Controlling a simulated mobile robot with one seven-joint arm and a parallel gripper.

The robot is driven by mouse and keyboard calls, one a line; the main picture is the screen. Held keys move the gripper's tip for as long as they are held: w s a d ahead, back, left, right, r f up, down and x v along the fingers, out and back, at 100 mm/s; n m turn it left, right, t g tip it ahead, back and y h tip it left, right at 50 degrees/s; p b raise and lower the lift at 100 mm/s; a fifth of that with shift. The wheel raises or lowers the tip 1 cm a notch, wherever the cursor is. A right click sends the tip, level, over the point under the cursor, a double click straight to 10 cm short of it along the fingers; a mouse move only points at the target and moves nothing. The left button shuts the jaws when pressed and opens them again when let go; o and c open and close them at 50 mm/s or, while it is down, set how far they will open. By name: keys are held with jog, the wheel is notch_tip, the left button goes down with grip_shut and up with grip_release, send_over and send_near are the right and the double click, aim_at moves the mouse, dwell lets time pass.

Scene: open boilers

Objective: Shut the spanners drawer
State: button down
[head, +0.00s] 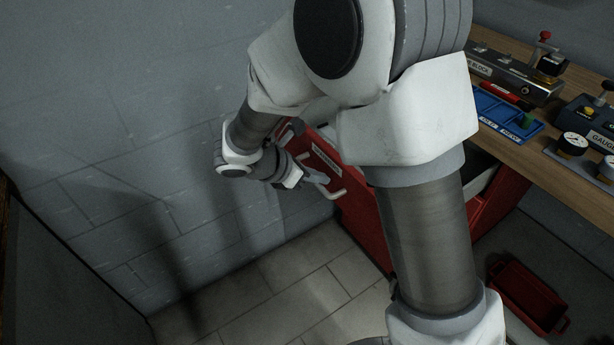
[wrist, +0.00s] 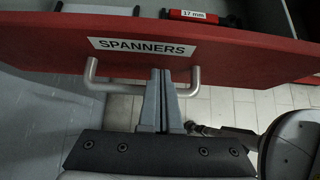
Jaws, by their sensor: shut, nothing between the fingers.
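The spanners drawer (wrist: 235,52) has a red front with a white SPANNERS label (wrist: 142,47) and a pale bar handle (wrist: 194,82). It stands open in the wrist view, with its inside visible behind the front. In the head view the red drawer front (head: 318,148) shows left of my arm, partly hidden by it. My gripper (wrist: 161,72) is shut and empty. Its fingertips are at the handle, between the two handle posts, just below the label. I cannot tell whether they touch the drawer front. In the head view my gripper (head: 322,181) is beside the handle.
Inside the drawer lies a red piece marked 17 mm (wrist: 194,16). A wooden bench (head: 570,155) at the right carries a blue tray (head: 505,113) and gauges (head: 573,145). A red tray (head: 528,295) lies on the floor at the lower right. A grey block wall (head: 110,120) stands at the left.

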jog(key=shift+w+d+f, duration=0.15)
jog(key=shift+d+f, duration=0.1)
jog(key=w+d+p, duration=0.1)
jog(key=w+d, duration=0.4)
jog(key=d, duration=0.3)
jog(key=w+d+p, duration=0.2)
jog(key=w+d, duration=0.4)
jog(key=d, duration=0.3)
jog(key=w+d+p, duration=0.1)
jog(key=w+d, duration=0.5)
jog(key=d, duration=0.3)
jog(key=shift+w+p, duration=0.25)
jog(key=shift+p, duration=0.1)
jog(key=shift+w+d+r, duration=0.15)
jog(key=shift+d, duration=0.05)
